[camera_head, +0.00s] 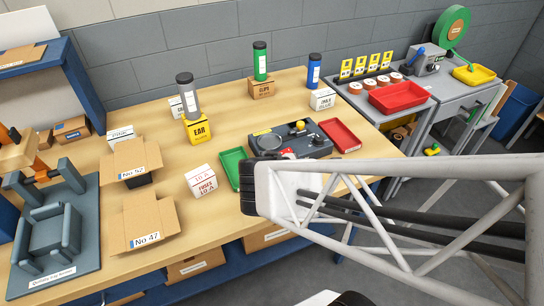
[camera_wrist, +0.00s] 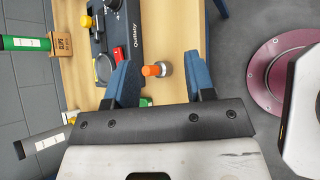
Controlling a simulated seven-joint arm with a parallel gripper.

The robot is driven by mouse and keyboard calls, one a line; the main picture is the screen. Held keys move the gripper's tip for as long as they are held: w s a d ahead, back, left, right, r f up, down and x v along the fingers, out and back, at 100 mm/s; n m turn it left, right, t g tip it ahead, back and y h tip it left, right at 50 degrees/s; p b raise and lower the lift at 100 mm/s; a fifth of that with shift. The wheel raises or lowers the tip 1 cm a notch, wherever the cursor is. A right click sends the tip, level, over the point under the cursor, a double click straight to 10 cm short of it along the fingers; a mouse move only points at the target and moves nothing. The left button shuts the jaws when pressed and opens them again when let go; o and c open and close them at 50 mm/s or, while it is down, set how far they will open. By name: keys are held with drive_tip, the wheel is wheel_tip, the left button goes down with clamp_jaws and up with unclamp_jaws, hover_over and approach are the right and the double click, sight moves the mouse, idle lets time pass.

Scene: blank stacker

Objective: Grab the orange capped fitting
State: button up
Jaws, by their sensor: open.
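The orange capped fitting (camera_wrist: 156,70) has a short orange cap on its left and a grey metallic body on its right. It lies on the wooden table in the wrist view, near the table's edge. My gripper (camera_wrist: 159,60) is open, with one blue finger to the left of the fitting and the other to its right. The fitting sits in the gap, apart from both fingers. I cannot tell how far below the fingers it is. In the head view I cannot see the fitting or the fingers; the white arm covers part of the table edge.
A dark device with knobs (camera_wrist: 101,45) lies just left of the left finger; it also shows in the head view (camera_head: 320,145). A green tray (camera_head: 231,165) and a red tray (camera_head: 340,134) flank it. Boxes and capped cylinders stand further back.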

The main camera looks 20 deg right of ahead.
drive_tip(key=w+f+n+t, duration=0.1)
drive_tip(key=n, duration=0.2)
drive_tip(key=w+a+f+n+t, duration=0.1)
drive_tip(key=f+n+t, duration=0.1)
drive_tip(key=n, duration=0.1)
drive_tip(key=w+a+f+n+t, duration=0.1)
drive_tip(key=f+n, duration=0.1)
drive_tip(key=n, duration=0.1)
drive_tip(key=shift+a+n, duration=0.2)
drive_tip(key=shift+n, duration=0.2)
drive_tip(key=shift+w+a+f+n+t, duration=0.25)
drive_tip(key=shift+a+f+n+t, duration=0.05)
drive_tip(key=shift+n+t, duration=0.35)
drive_tip(key=shift+x, duration=1.3)
drive_tip(key=shift+w+d, duration=0.1)
drive_tip(key=shift+w, duration=0.05)
drive_tip(key=shift+x, duration=2.45)
drive_tip(key=shift+c, duration=0.5)
clamp_jaws()
